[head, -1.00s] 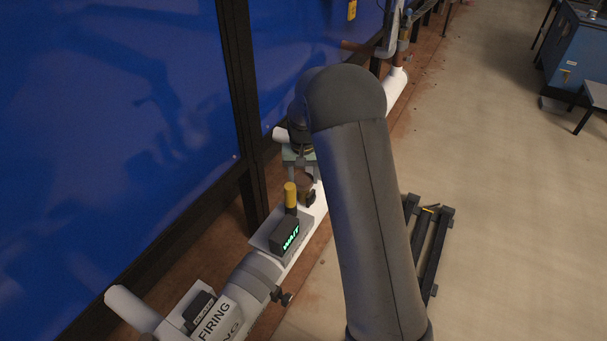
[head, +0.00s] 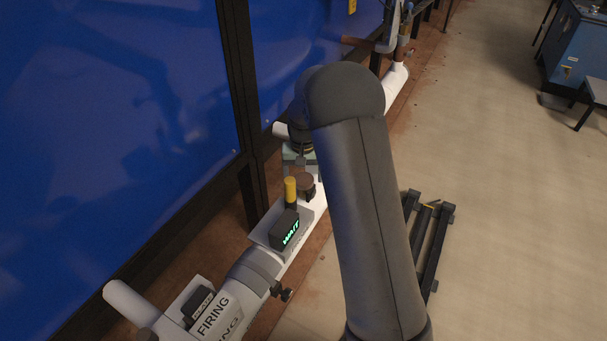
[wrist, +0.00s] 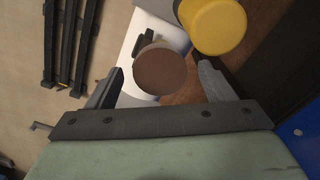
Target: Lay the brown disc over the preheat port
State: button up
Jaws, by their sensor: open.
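The brown disc (head: 304,181) shows a round flat face over the white pipe, beside the yellow-topped post, with a dark part below it. In the wrist view, the disc (wrist: 160,70) fills the middle, with a black bracket (wrist: 143,43) at its far edge. My gripper (wrist: 161,80) is open, its two fingers apart on either side of the disc in the picture, with visible gaps to it. In the head view, my gripper (head: 300,160) is just beyond the disc, partly hidden by my arm. I cannot make out the preheat port opening; the disc may hide it.
A yellow-capped post (head: 290,190) stands close beside the disc, also in the wrist view (wrist: 216,24). A black box reading WAIT (head: 287,231) and a FIRING label (head: 212,316) are nearer. Blue panels (head: 120,120) line the left; open floor (head: 500,200) lies right.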

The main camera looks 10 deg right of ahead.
notch_tip(320, 180, up, 17)
jog(key=p, duration=0.3)
jog(key=shift+r, duration=0.2)
dwell(0.4)
jog(key=s+r+n+p, duration=0.1)
jog(key=s+r+p, duration=0.95)
jog(key=s, duration=0.55)
jog(key=s+r+p, duration=0.1)
jog(key=s+p, duration=0.1)
jog(key=s, duration=0.7)
jog(key=s+a+r+n+p, duration=0.1)
jog(key=s+p, duration=0.1)
jog(key=s, duration=0.7)
jog(key=shift+s+r+n+p, duration=0.2)
jog(key=shift+r+n+p, duration=0.1)
jog(key=shift+r+p, duration=0.1)
